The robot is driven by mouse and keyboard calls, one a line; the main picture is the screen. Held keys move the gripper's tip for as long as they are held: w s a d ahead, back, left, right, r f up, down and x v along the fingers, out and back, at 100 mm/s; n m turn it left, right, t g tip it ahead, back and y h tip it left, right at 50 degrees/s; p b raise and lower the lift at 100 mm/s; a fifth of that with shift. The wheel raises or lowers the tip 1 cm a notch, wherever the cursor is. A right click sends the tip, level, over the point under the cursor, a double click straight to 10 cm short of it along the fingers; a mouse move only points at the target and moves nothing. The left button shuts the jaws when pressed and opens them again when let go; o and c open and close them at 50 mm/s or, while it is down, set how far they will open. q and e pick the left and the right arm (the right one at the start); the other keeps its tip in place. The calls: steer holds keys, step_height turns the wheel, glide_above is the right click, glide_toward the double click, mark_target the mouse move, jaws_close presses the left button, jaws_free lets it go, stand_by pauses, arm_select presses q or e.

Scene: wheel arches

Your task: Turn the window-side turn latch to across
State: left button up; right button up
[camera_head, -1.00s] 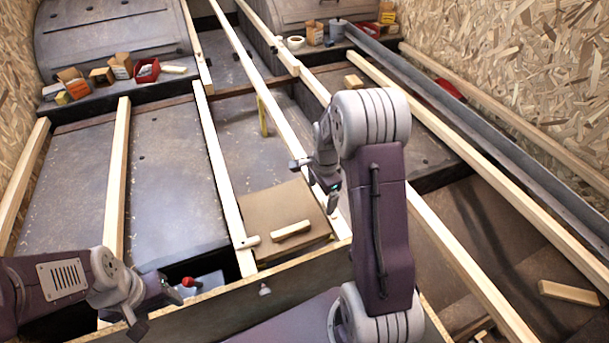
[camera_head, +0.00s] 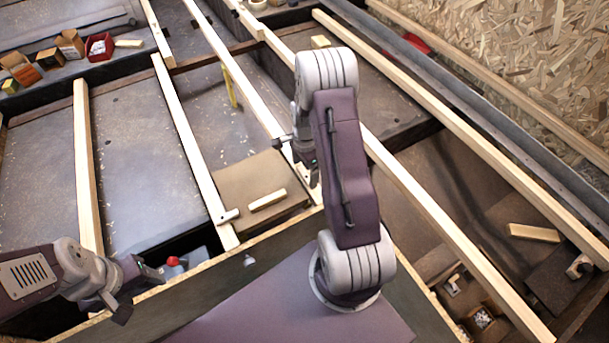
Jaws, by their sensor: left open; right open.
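A brown square panel (camera_head: 240,178) with a pale wooden block (camera_head: 267,200) on it lies between two pale beams. A small pale turn latch (camera_head: 229,215) sits on the left beam and points toward the panel's left edge. My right gripper (camera_head: 305,170) is open above the right beam at the panel's upper right corner. My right arm hides part of that beam; I cannot tell whether a second latch is there. My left gripper (camera_head: 140,288) is open at the lower left, above the front board and away from the latch. No window is in view.
A front board (camera_head: 215,283) with a small pale knob (camera_head: 249,260) runs across below the panel. A red knob (camera_head: 173,261) shows in the dark opening beside my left gripper. Boxes and a red bin (camera_head: 99,46) stand at the back left. A loose block (camera_head: 534,232) lies at right.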

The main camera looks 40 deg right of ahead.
steer(key=shift+f, duration=0.65)
steer(key=c, duration=1.4)
steer(key=shift+r, duration=0.1)
